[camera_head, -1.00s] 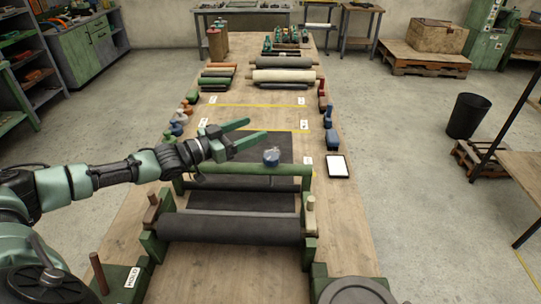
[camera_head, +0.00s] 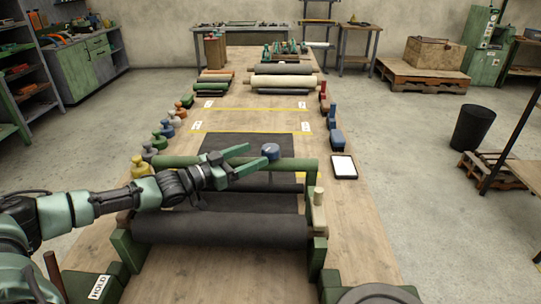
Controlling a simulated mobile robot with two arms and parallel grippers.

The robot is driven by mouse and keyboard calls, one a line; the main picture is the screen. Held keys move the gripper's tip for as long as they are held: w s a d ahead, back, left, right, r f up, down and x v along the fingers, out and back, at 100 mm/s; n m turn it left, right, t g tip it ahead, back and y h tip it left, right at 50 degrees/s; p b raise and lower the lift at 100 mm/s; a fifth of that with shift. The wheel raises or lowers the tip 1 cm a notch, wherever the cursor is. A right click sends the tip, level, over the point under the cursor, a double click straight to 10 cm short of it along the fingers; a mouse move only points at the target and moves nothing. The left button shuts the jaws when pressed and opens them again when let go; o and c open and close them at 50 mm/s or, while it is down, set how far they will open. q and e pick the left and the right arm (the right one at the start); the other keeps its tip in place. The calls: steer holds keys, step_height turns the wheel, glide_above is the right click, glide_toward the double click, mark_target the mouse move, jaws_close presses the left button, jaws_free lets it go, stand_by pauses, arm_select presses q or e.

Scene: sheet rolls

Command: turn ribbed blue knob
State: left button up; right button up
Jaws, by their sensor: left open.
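The knob's ribs are too small to make out. My right gripper is not in view.
A dark roller (camera_head: 220,229) lies across the frame in front. Coloured knobbed pieces line the left table edge, including a yellow one (camera_head: 138,167). More rolls (camera_head: 283,82) lie further back.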

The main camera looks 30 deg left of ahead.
mark_target(270, 147)
arm_select(q)
steer(key=p+x, duration=0.1)
steer(key=x, duration=0.6)
steer(key=shift+w+d, duration=0.1)
steer(key=shift+d, duration=0.05)
steer(key=c, duration=1.4)
steer(key=shift+o, duration=0.2)
steer(key=shift+w+r+m+h, duration=0.1)
steer(key=shift+r+m+h, duration=0.2)
steer(key=shift+m+h, duration=0.25)
steer(key=m+g+h, duration=0.2)
steer(key=shift+h, duration=0.35)
steer(key=shift+f+m+g+h+b, duration=0.2)
steer(key=shift+m+g+h+b, duration=0.5)
steer(key=shift+g+h, duration=0.4)
steer(key=shift+r, duration=0.1)
